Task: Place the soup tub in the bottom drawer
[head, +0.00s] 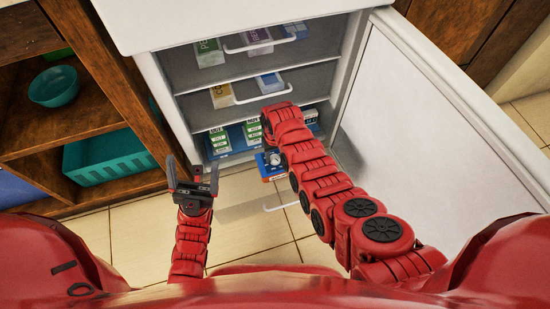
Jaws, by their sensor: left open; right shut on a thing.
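A small blue and red tub with a pale round top, which looks like the soup tub (264,168), is at the end of my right arm, above the floor just in front of the fridge's lower part. My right gripper (275,157) is shut on it; its fingers are mostly hidden by the arm. The bottom drawer (240,211) looks clear and pulled out, with a white handle (281,207) below the tub. My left gripper (193,178) is open and empty, left of the drawer.
The open fridge (165,92) holds several cartons (219,139) on its shelves. Its door (420,120) stands open at right. A wooden shelf unit (50,125) with a teal bowl (54,86) and teal basket (108,157) is at left. Tiled floor lies in front.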

